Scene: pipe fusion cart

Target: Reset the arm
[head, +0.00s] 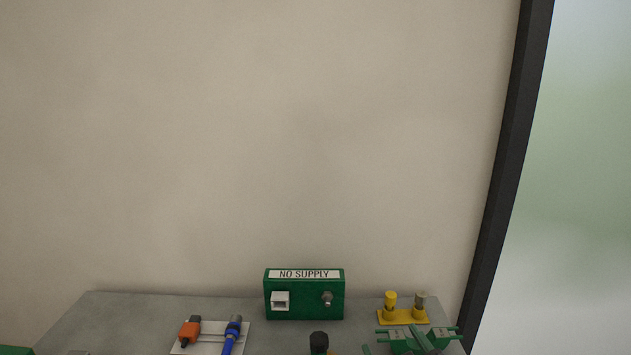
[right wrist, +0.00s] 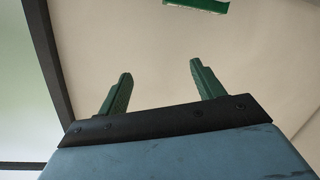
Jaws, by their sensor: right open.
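My right gripper (head: 391,341) shows only in part at the bottom right of the head view, as green fingertips in front of the workbench. In the right wrist view its two green fingers (right wrist: 158,82) stand well apart with nothing between them. The gripper is open and empty. Pale wall fills the gap beyond the fingers. My left gripper cannot be made out in the head view.
A dark window frame (head: 510,150) stands right. The space above is clear.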

